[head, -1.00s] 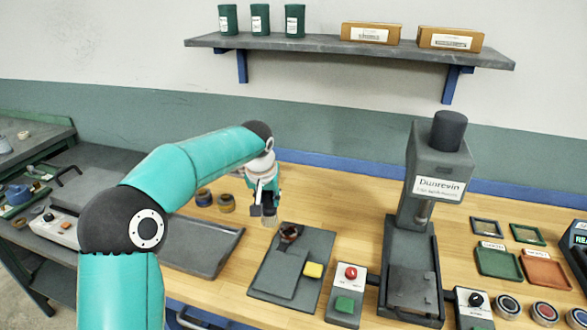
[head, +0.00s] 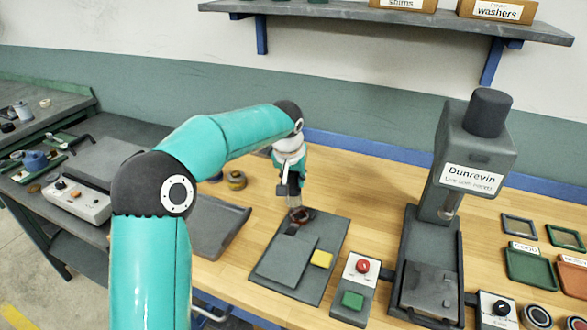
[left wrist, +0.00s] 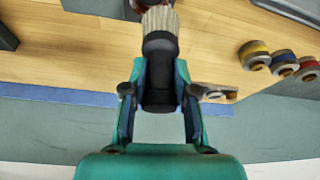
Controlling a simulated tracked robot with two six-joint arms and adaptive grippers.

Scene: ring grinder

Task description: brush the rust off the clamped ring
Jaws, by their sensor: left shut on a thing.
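My left gripper (head: 290,188) is shut on a brush. In the left wrist view, my left gripper (left wrist: 160,92) grips the brush's black handle (left wrist: 160,70), and its pale bristles (left wrist: 160,20) point away from me. In the head view the brush hangs down over the clamped ring (head: 302,216), a small dark reddish-brown piece at the back of a grey fixture plate (head: 325,232). The bristles appear at or just above the ring; I cannot tell whether they touch. The arm and brush partly hide the ring. My right gripper is not in view.
Coloured rolls (head: 236,180) stand behind my arm. A dark tray (head: 215,235) lies left of the fixture.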

